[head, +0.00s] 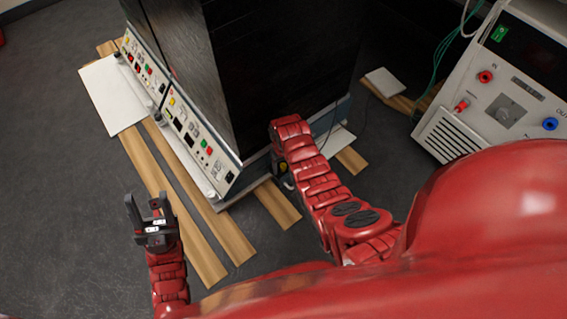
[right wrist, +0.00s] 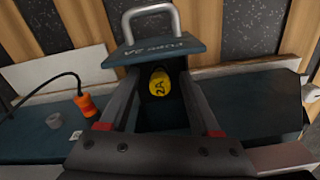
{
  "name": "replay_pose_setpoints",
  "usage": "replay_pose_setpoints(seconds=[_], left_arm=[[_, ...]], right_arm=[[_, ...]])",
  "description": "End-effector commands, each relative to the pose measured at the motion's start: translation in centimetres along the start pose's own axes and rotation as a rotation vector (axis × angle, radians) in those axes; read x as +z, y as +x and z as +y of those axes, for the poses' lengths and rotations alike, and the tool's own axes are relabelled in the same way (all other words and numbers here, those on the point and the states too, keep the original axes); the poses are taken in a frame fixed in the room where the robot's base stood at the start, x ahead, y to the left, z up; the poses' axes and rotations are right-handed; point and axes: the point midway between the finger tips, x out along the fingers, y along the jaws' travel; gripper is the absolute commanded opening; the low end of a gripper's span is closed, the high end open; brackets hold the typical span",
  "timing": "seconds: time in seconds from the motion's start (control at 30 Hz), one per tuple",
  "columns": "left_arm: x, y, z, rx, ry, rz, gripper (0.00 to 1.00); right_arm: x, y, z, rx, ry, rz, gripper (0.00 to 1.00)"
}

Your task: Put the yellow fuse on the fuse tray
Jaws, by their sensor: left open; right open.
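The yellow fuse (right wrist: 160,83), marked 2A, shows in the right wrist view between the fingertips of my right gripper. I cannot tell whether the fingers touch it. Just behind it is a dark teal plate (right wrist: 155,52) with lettering and a metal loop handle, which looks like the front of the fuse tray. The tray's inside is mostly hidden by the fingers. My right gripper (head: 285,178) is open, low beside the dark cabinet's near corner in the head view, mostly hidden by its arm. My left gripper (head: 152,222) is open and empty over the floor at the left.
An orange plug (right wrist: 86,104) on a black cable and a small grey cylinder (right wrist: 54,121) lie left of my right gripper. Panels with switches (head: 192,145) line the cabinet's (head: 262,75) left side. A white instrument (head: 500,90) stands at the right. Wooden slats cross the floor.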

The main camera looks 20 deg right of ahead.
Motion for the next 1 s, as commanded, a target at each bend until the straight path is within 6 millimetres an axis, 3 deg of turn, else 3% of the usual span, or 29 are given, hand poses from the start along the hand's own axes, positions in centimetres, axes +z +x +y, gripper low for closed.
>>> replay_pose_setpoints(seconds=[0.3,0.6,0.67,1.0], left_arm=[[0.02,-0.04,0.06,0.002,-0.001,0.000,0.50],[0.02,-0.06,0.05,0.002,-0.001,0.000,0.50],[0.01,-0.06,0.05,0.002,-0.001,0.000,0.50],[-0.01,0.13,0.00,0.001,-0.001,0.000,0.50]], right_arm=[[-0.03,0.17,-0.01,0.000,0.000,0.001,0.62],[-0.03,0.18,-0.01,0.000,0.000,0.001,0.08],[-0.03,0.17,0.00,0.000,0.000,0.001,0.00],[-0.03,-0.02,0.00,0.000,0.000,0.001,0.00]])
